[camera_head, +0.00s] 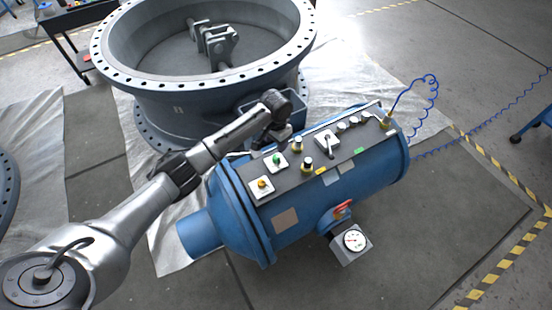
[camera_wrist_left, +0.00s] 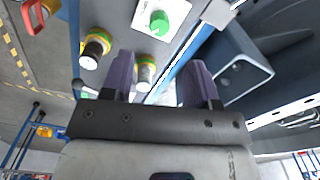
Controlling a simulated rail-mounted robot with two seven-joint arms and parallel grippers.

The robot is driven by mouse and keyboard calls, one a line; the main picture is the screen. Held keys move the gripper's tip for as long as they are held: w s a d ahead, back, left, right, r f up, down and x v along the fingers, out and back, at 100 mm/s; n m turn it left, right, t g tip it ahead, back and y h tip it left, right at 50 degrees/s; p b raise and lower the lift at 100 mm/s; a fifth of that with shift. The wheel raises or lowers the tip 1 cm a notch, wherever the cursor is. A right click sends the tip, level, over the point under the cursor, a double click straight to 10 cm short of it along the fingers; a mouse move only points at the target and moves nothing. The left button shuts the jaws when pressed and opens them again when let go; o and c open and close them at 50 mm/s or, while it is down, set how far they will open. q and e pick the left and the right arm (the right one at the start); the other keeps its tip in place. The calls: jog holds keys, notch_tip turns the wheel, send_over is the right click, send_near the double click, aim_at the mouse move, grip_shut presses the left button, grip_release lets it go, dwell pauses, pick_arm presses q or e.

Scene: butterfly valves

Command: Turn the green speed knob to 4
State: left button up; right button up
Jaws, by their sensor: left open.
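A green knob (camera_head: 276,159) sits on a white square plate near the left end of the grey control panel (camera_head: 330,160) on a blue tank. In the left wrist view the green knob (camera_wrist_left: 159,22) is at the top, beyond the fingertips. Its number marks are too small to read. My left gripper (camera_head: 279,138) is over the panel's back edge, close to the green knob. In the left wrist view my left gripper (camera_wrist_left: 160,62) has its two purple fingers apart, with nothing held. A silver-topped knob (camera_wrist_left: 145,72) with a yellow-green base appears between them. My right gripper is not shown.
An orange knob (camera_head: 262,183) on a white plate lies nearer the front. Black-topped (camera_head: 307,164) and silver-topped (camera_head: 297,145) knobs and a lever switch (camera_head: 327,140) stand to the right. A large flanged valve ring (camera_head: 130,82) stands behind. A pressure gauge (camera_head: 354,240) is in front.

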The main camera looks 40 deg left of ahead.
aim_at(276, 157)
pick_arm(q)
notch_tip(276, 157, down, 9)
jog(key=b, duration=0.3)
jog(key=shift+f, duration=0.15)
jog(key=shift+c, duration=0.4)
jog(key=shift+c, duration=0.7)
jog(key=c, duration=0.7)
jog(key=shift+r+n+p, duration=0.2)
jog(key=shift+n+p, duration=0.1)
jog(key=shift+p, duration=0.35)
jog(key=n+p, duration=0.5)
jog(key=p, duration=0.3)
jog(key=shift+d+r, duration=0.1)
jog(key=n+p, duration=0.2)
jog(key=n, duration=0.1)
jog(key=shift+f+n+p, duration=0.2)
jog(key=shift+n+p, duration=0.65)
jog(key=shift+n, duration=0.65)
jog(key=shift+f+n, duration=0.1)
jog(key=shift+n, duration=0.2)
